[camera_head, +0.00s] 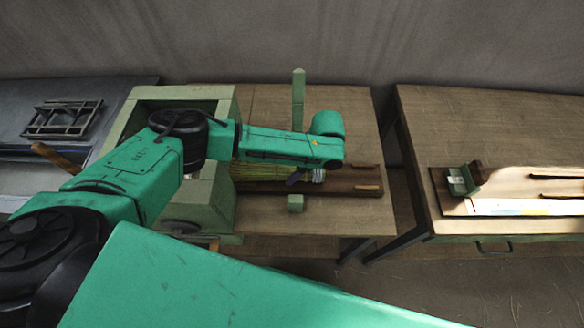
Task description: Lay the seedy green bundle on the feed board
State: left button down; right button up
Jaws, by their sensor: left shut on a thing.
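A yellow-green bundle of stalks (258,172) lies lengthwise at the dark brown feed board (352,188), beside the pale green machine housing. Its pale end shows just right of my gripper. My left gripper (297,178) is shut on the bundle near that right end. The fingers are small and mostly hidden beneath my green wrist. My arm covers part of the bundle, and its left end meets the housing. I cannot tell whether the bundle rests on the board or hangs just above it. My right gripper is out of view.
The pale green machine housing (222,195) stands on the middle table, with a green post (298,98) behind the board. A second table at right carries a board with a green clamp (461,182). A dark metal rack (62,119) lies on the left bench.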

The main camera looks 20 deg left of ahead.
pick_arm(q)
jog(key=shift+c, duration=1.1)
grip_release()
jog(key=shift+o, duration=0.5)
jog(key=b+v, duration=0.1)
jog(key=v, duration=1.1)
jog(key=shift+b, duration=0.3)
